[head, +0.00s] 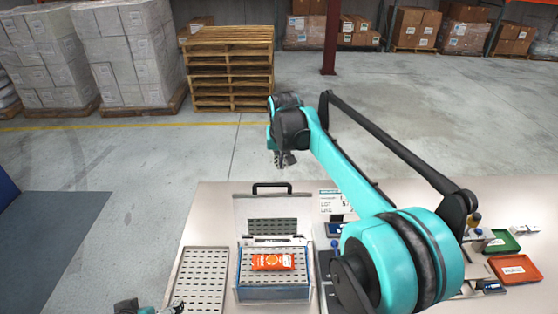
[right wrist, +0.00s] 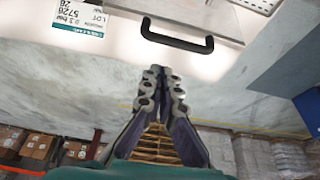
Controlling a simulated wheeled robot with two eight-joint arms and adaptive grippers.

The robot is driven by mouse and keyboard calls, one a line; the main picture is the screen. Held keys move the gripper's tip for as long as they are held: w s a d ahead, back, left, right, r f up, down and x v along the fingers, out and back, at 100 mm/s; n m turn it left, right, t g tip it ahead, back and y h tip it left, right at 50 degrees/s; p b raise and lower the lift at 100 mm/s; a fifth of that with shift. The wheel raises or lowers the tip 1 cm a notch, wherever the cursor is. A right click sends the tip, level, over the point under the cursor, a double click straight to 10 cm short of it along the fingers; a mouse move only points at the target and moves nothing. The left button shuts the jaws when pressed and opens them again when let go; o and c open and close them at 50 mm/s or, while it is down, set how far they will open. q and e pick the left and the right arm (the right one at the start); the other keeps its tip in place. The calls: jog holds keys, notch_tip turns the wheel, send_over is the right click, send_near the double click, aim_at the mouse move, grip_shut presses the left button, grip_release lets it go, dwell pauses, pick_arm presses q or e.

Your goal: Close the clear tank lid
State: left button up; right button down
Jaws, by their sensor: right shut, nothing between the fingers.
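The clear tank (head: 273,294) stands on the table with its clear lid (head: 272,209) raised upright at the back edge. A black handle (head: 271,186) is on the lid's top edge; it also shows in the right wrist view (right wrist: 176,44). An orange packet (head: 272,261) lies inside on a perforated tray. My right gripper (head: 285,163) is beyond the lid, past the table's far edge, shut and empty. In the right wrist view its fingertips (right wrist: 162,72) are apart from the handle. Part of my left gripper (head: 176,307) shows at the bottom edge; its jaws are unclear.
A perforated metal tray (head: 201,281) lies left of the tank. A label card (head: 332,202) stands right of the lid. Green (head: 501,241) and red (head: 513,269) trays are at the right. My right arm spans above the table's right side. Pallets (head: 231,70) stand far behind.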

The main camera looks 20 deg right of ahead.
jog(key=w+d+f+p, duration=0.2)
jog(key=w+f, duration=0.5)
jog(key=f, duration=0.2)
pick_arm(q)
jog(key=r, duration=0.3)
jog(key=shift+s+r, duration=0.15)
jog(key=shift+s, duration=0.05)
pick_arm(e)
jog(key=s, duration=0.1)
jog(key=s+a, duration=0.1)
jog(key=s, duration=0.2)
jog(key=shift+a+r, duration=0.25)
pick_arm(q)
jog(key=shift+w, duration=0.1)
pick_arm(e)
jog(key=shift+g, duration=0.3)
jog(key=shift+s, duration=0.1)
